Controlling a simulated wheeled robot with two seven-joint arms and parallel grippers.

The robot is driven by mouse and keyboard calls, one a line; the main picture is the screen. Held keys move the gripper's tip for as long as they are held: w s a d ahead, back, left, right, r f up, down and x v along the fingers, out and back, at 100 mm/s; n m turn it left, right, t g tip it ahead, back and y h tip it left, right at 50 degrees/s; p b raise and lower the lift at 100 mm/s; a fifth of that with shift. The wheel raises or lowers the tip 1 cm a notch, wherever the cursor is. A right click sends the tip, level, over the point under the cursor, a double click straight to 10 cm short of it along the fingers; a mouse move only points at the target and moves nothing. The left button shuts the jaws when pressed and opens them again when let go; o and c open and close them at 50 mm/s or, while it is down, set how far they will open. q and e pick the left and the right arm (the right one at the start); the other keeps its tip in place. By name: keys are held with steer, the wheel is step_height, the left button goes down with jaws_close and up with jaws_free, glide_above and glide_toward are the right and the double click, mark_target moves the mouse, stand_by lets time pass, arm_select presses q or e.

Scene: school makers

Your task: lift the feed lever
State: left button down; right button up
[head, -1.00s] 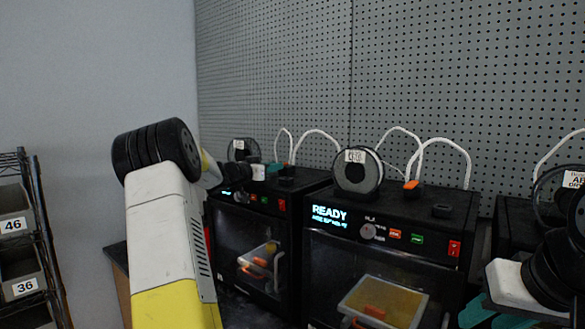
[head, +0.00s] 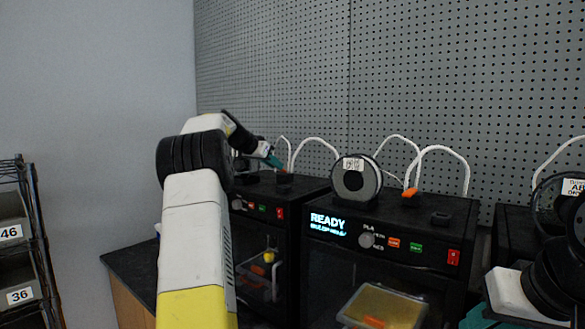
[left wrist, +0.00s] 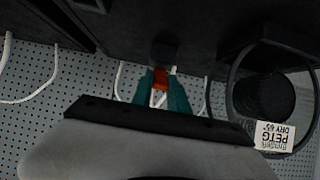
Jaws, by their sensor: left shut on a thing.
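My left gripper (head: 272,158) is over the top of the left black printer (head: 262,213). In the left wrist view, its teal fingers (left wrist: 161,88) are closed on the orange-red feed lever (left wrist: 160,79), beside a dark block. In the head view, the lever is not clearly visible at the fingertips. My right gripper (head: 478,316) is at the bottom right, in front of the printers; its teal fingers are partly cut off and their opening is unclear.
A PETG-labelled spool (left wrist: 262,105) stands close to my left gripper. The middle printer (head: 335,262) shows READY and carries a spool (head: 357,180), an orange lever (head: 410,192) and white tubes. A pegboard (head: 440,80) stands behind; a bin rack (head: 18,240) is at left.

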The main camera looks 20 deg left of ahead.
arm_select(q)
steer(key=shift+w+r+g, duration=0.1)
steer(key=shift+r+g, duration=0.2)
steer(key=shift+g, duration=0.1)
steer(key=c, duration=1.3)
jaws_free()
steer(key=shift+f, duration=0.1)
steer(key=v, duration=0.7)
steer(key=shift+s+r, duration=0.25)
steer(key=shift+s, duration=0.05)
